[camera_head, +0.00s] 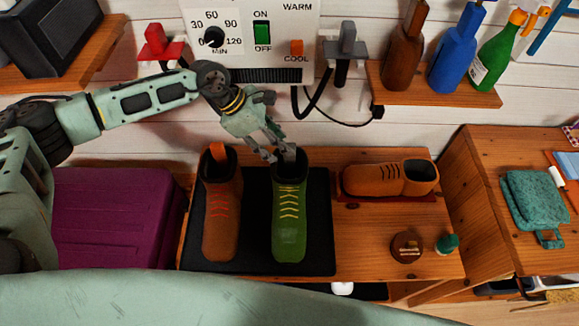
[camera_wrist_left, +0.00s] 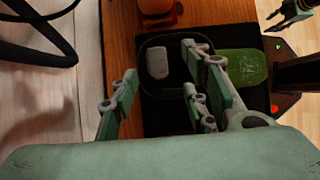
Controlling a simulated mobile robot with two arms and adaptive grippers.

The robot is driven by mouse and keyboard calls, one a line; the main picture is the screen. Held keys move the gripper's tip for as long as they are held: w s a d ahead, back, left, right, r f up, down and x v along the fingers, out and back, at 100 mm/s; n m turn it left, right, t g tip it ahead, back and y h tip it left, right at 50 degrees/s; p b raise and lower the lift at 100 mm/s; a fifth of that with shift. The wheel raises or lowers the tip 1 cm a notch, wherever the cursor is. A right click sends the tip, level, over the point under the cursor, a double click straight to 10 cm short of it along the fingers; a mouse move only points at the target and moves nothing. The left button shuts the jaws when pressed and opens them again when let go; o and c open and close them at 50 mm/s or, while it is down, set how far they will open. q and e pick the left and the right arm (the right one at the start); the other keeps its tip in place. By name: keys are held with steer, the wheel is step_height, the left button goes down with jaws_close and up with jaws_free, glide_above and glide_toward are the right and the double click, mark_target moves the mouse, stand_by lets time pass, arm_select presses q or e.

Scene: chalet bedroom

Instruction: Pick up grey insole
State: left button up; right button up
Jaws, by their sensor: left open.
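The grey insole (camera_head: 289,154) stands up out of the opening of the green shoe (camera_head: 289,220) on the black mat (camera_head: 322,235). In the left wrist view, the insole's end (camera_wrist_left: 157,63) shows inside the dark opening of the green shoe (camera_wrist_left: 240,66); its lower part is hidden. My left gripper (camera_head: 270,148) is at the shoe's collar, close beside the insole.
A brown shoe (camera_head: 220,215) with an orange insole (camera_head: 217,152) stands left of the green one. An orange-brown shoe (camera_head: 388,179) lies on a red mat to the right. A dryer box with cables (camera_head: 311,104) hangs behind.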

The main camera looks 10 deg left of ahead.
arm_select(q)
steer(key=x, duration=0.2)
steer(key=shift+w+d+f+p, duration=0.2)
steer(key=shift+d+p, duration=0.1)
steer(key=shift+d, duration=0.1)
steer(key=shift+w+d+f, duration=0.1)
steer(key=shift+d+f, duration=0.1)
steer(key=shift+f, duration=0.15)
steer(key=shift+c, duration=0.2)
jaws_close()
arm_select(e)
steer(key=shift+w+d+r, duration=0.1)
steer(key=shift+w+r, duration=0.6)
steer(key=shift+r, duration=0.05)
